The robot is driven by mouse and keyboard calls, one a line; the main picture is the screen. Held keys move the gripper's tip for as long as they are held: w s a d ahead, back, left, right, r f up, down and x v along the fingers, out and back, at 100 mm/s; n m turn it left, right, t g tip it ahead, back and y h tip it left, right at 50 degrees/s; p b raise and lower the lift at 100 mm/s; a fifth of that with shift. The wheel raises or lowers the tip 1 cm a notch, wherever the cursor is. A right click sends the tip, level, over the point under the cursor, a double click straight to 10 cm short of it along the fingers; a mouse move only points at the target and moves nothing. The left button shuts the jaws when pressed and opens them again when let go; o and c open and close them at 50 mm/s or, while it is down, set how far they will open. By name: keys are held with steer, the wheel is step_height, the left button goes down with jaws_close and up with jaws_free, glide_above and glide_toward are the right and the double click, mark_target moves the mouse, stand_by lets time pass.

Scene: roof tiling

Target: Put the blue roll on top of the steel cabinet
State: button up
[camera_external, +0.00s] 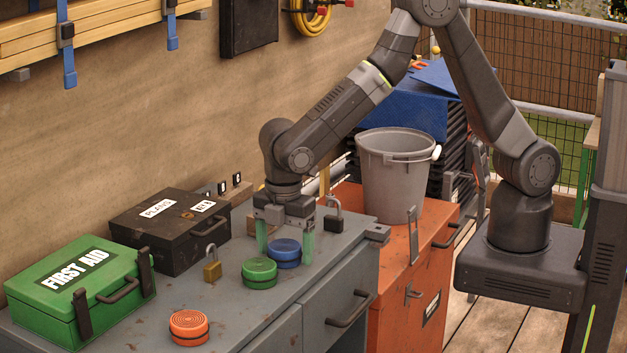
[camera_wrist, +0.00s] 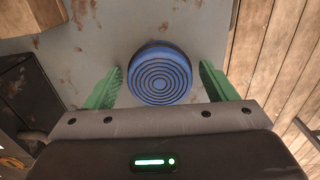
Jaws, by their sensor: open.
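The blue roll (camera_external: 284,253) lies flat on the grey metal cabinet (camera_external: 225,297), behind and right of a green roll (camera_external: 259,273). My gripper (camera_external: 285,249) points down over the blue roll, with its green fingers on either side of it. In the wrist view, the blue roll (camera_wrist: 159,77) sits between the spread fingers of my gripper (camera_wrist: 160,72), with a gap on both sides. The jaws are open and hold nothing.
An orange roll (camera_external: 188,327), a brass padlock (camera_external: 212,268), a green first aid box (camera_external: 75,291) and a black case (camera_external: 168,231) share the cabinet top. A dark padlock (camera_external: 333,222) stands behind my gripper. A grey bucket (camera_external: 393,180) stands on an orange cabinet (camera_external: 385,251) to the right.

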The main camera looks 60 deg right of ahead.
mark_target(285, 245)
step_height(285, 245, up, 12)
steer(key=shift+b, duration=0.3)
